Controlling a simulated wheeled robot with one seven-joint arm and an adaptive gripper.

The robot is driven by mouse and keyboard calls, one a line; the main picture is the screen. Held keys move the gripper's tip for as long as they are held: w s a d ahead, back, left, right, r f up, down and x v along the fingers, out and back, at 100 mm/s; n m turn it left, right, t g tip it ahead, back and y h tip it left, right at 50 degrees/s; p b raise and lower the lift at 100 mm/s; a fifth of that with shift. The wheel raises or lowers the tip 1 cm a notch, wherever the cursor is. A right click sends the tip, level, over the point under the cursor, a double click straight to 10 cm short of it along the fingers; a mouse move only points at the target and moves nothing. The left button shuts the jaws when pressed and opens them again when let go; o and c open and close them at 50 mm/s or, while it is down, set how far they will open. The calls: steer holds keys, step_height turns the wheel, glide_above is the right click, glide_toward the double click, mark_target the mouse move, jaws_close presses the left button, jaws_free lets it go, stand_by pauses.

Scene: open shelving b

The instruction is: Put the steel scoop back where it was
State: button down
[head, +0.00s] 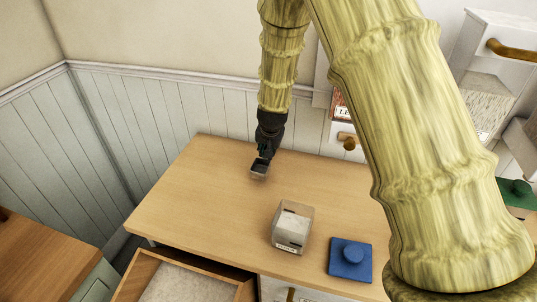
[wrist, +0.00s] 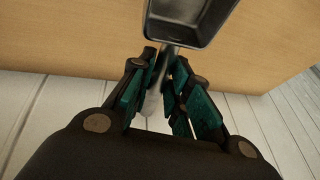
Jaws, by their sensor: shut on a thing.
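My gripper (wrist: 162,85) is shut on the handle of the steel scoop (wrist: 192,18) in the wrist view. The scoop's grey bowl faces up beyond the fingertips, cut off by the top edge of that view. In the head view the scoop (head: 260,167) shows at the end of my arm, over the far part of the wooden counter (head: 190,190). I cannot tell for sure whether the scoop touches the counter. The black gripper body hides most of the handle in the head view.
An open drawer (head: 185,280) sticks out below at the front left. Panelled wall (head: 180,105) lies behind. The counter's left part is clear.

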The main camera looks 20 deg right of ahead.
steer(key=shift+w+d+f+p, duration=0.15)
steer(key=shift+f+p, duration=0.7)
steer(key=shift+f, duration=0.7)
steer(key=shift+f, duration=0.15)
steer(key=c, duration=1.3)
jaws_free()
steer(key=shift+c, duration=0.2)
steer(key=shift+r, duration=0.25)
steer(key=b+v, duration=0.3)
steer(key=v, duration=0.8)
steer(key=shift+r, duration=0.15)
steer(key=shift+s+r, duration=0.2)
steer(key=shift+r, duration=0.05)
